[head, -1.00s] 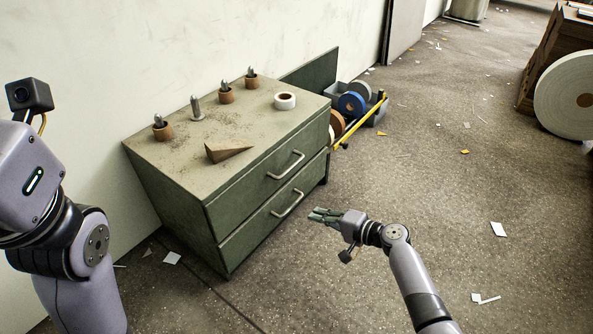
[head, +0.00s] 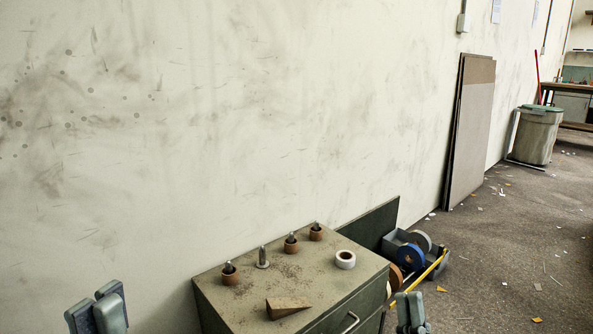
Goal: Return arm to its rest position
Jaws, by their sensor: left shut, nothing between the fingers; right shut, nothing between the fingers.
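My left gripper (head: 98,310) shows at the bottom left of the head view, fingertips up, in front of the wall and left of the cabinet. Its fingers are shut with nothing between them. My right gripper (head: 411,311) shows at the bottom edge, fingertips up, near the right side of the cabinet. It is also shut and empty. Both arms are cut off by the lower edge, so their links are hidden.
A green cabinet (head: 222,302) stands against the stained wall (head: 230,120). On its top are pegs in brown rings, a bare peg, a white tape roll (head: 345,259) and a brown wedge (head: 287,306). Tape rolls (head: 411,256) lie beyond it. Floor on the right is mostly open.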

